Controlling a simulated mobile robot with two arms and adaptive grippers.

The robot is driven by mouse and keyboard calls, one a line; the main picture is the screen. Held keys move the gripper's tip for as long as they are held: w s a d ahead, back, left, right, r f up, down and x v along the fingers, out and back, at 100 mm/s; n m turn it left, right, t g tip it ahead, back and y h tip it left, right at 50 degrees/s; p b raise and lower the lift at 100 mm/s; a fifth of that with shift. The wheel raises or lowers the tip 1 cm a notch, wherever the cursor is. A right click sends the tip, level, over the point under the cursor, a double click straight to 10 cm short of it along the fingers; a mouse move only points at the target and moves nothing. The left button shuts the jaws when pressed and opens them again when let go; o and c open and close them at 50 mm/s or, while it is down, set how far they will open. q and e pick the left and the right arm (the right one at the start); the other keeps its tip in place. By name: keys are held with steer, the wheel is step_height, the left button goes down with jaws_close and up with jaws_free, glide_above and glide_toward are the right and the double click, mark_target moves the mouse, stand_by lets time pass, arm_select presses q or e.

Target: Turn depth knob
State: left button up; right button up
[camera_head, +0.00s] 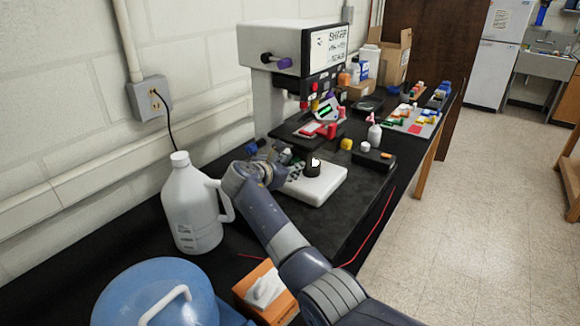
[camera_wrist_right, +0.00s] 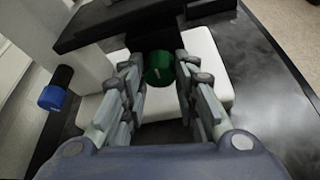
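A blue knob (camera_wrist_right: 52,98) on a dark shaft is to the left. A purple knob (camera_head: 285,63) sticks out higher on the machine. No label shows which is the depth knob.
A white jug (camera_head: 193,205) stands close to my right arm. A tissue box (camera_head: 262,293) and a blue water bottle (camera_head: 155,295) are in front. A white squeeze bottle (camera_head: 374,135) and a tray of coloured parts (camera_head: 412,122) lie beyond the machine.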

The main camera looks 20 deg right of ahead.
stand_by(0.4)
steer(key=shift+s+d+f+m+t+y+b, duration=0.15)
steer(key=shift+m+t+y+b, duration=0.2)
steer(key=shift+m+t+b, duration=1.15)
steer(key=shift+s+f+m+t+y+b, duration=0.1)
steer(key=shift+m+t+y+b, duration=0.45)
steer(key=shift+m, duration=1.75)
steer(key=shift+t, duration=0.25)
steer(key=o, duration=1.1)
steer(key=shift+w, duration=0.1)
steer(key=shift+c, duration=0.2)
